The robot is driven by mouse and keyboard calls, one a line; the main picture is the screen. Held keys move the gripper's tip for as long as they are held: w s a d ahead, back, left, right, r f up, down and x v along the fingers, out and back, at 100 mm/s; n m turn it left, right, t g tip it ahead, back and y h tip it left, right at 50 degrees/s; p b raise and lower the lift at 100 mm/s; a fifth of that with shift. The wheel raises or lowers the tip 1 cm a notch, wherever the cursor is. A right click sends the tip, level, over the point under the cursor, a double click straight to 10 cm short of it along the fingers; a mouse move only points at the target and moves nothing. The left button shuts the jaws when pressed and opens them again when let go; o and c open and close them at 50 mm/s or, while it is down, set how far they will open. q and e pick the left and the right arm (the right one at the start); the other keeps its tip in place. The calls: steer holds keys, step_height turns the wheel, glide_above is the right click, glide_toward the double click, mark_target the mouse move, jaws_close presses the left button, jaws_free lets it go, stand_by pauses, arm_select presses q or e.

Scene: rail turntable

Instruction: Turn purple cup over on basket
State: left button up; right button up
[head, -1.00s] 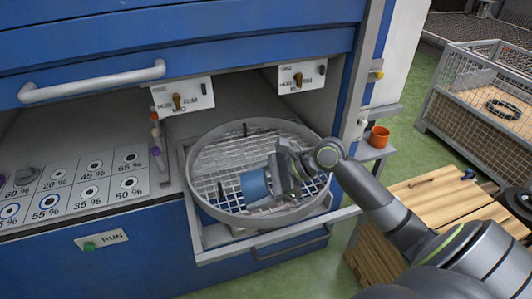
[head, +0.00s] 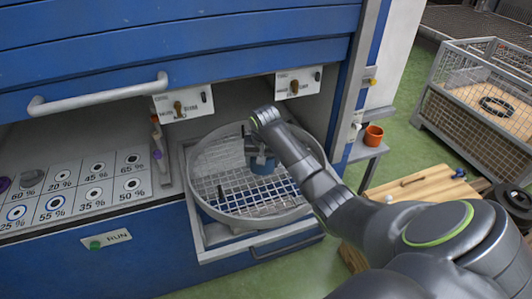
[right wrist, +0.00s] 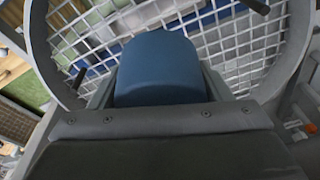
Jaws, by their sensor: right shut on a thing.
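My right gripper (head: 260,157) is shut on a blue cup (head: 263,166), with the arm reaching in from the right. The cup looks blue rather than purple. It is over the round grey wire-mesh basket (head: 308,208), inside its rim. In the right wrist view the cup (right wrist: 158,68) sits between the fingers, its smooth side showing, with the mesh behind it. I cannot tell which way its mouth faces or whether it touches the mesh. My left gripper is not in view.
The basket rests in a pulled-out tray under the blue cabinet. A panel with percent labels (head: 75,190) lies to its left. An orange cup (head: 373,135) stands on a small shelf at right. A wooden box (head: 425,185) and wire crate (head: 480,95) stand beyond.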

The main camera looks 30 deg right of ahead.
steer(key=w+d+n+t+p, duration=0.1)
steer(key=d+n+t, duration=0.1)
steer(key=n, duration=0.1)
steer(key=b, duration=0.9)
glide_above(265, 184)
steer(key=s, duration=0.1)
steer(key=shift+n+t, duration=0.3)
step_height(265, 184, down, 8)
steer(key=shift+a+r, duration=0.1)
steer(key=shift+a, duration=0.05)
steer(key=shift+s+f, duration=0.1)
steer(key=shift+f, duration=0.2)
steer(key=shift+f+b, duration=0.3)
steer(key=shift+f, duration=1.15)
steer(key=shift+f, duration=0.35)
